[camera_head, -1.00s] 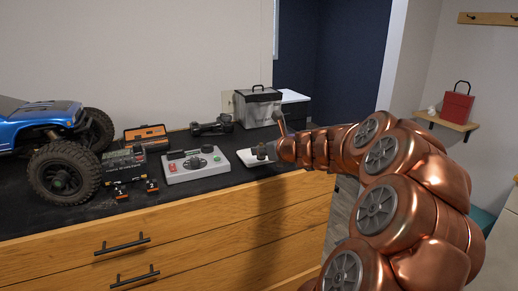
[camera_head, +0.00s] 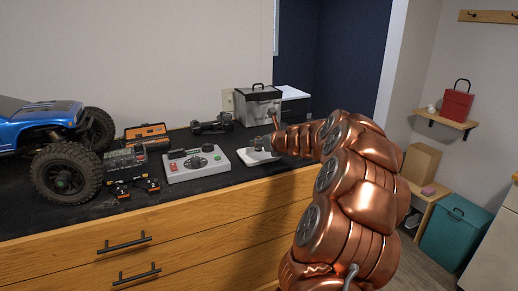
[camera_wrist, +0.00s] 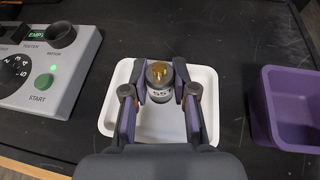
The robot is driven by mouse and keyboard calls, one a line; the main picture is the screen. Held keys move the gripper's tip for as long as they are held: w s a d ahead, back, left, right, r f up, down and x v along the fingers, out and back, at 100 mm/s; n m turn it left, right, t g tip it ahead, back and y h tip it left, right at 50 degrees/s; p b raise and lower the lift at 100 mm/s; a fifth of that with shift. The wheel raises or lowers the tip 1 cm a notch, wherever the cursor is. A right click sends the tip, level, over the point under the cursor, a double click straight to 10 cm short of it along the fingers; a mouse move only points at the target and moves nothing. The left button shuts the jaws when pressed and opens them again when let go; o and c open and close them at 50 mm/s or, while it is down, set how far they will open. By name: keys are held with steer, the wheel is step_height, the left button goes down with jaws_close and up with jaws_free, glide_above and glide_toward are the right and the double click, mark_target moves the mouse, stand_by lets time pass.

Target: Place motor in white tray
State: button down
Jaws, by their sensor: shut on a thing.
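A grey tester (camera_wrist: 45,60) with a green START button stands left of the tray, and a purple bin (camera_wrist: 290,110) stands to the right. A blue crawler (camera_head: 50,130) is at the far left of the worktop. A grey lidded box (camera_head: 258,105) stands behind the tray.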

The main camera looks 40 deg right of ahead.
steer(key=shift+f, duration=1.1)
steer(key=shift+f, duration=0.1)
steer(key=c, duration=0.9)
jaws_free()
steer(key=shift+s+r, duration=0.15)
steer(key=shift+r, duration=0.05)
steer(key=b+v, duration=0.1)
steer(key=v, duration=1)
steer(key=shift+s+r, duration=0.1)
steer(key=shift+s, duration=0.2)
steer(key=shift+a, duration=0.1)
